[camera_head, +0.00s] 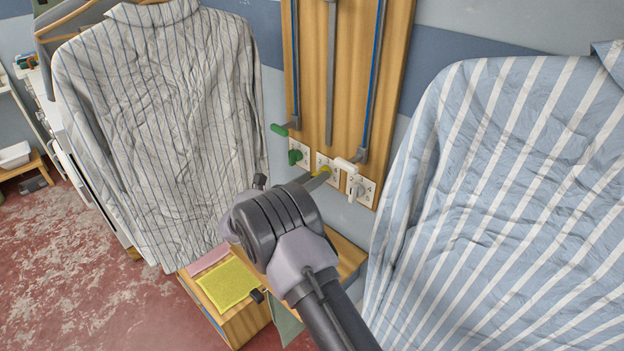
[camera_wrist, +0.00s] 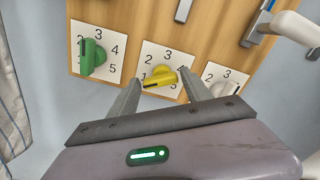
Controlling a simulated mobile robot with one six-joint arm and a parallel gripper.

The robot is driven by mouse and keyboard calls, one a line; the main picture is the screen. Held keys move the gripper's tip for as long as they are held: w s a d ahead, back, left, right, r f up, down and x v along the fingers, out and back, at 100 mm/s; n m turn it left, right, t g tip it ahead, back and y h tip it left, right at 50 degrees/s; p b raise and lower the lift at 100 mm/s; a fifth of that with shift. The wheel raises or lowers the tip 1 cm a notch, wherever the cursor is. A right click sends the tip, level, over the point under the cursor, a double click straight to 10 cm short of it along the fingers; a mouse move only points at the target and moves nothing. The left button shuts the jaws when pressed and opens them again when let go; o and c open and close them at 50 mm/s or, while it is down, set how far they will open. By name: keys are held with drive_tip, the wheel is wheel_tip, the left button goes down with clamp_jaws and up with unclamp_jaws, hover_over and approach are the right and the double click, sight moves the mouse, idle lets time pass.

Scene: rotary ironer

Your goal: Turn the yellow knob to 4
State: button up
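My gripper (camera_wrist: 159,75) is open, with one finger on each side of the knob; contact is unclear. In the head view the yellow knob (camera_head: 322,171) is partly hidden by my gripper (camera_head: 317,180).
A green knob (camera_wrist: 92,57) is left of the yellow one, and a white knob (camera_wrist: 224,88) is right. A white handle (camera_wrist: 296,29) juts out at the upper right. Striped shirts hang left (camera_head: 160,120) and right (camera_head: 500,190). A wooden stand (camera_head: 245,318) is below.

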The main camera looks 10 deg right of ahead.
drive_tip(key=c, duration=0.9)
drive_tip(key=shift+s+d+f+m+b, duration=0.1)
drive_tip(key=shift+m+b, duration=2.45)
drive_tip(key=shift+m, duration=3.4)
drive_tip(key=shift+s+d+f+m+b, duration=0.15)
drive_tip(key=shift+m+b, duration=2.45)
drive_tip(key=shift+m, duration=3.3)
drive_tip(key=shift+s+r+m+b, duration=0.1)
drive_tip(key=shift+m+b, duration=2.45)
drive_tip(key=shift+m, duration=3.4)
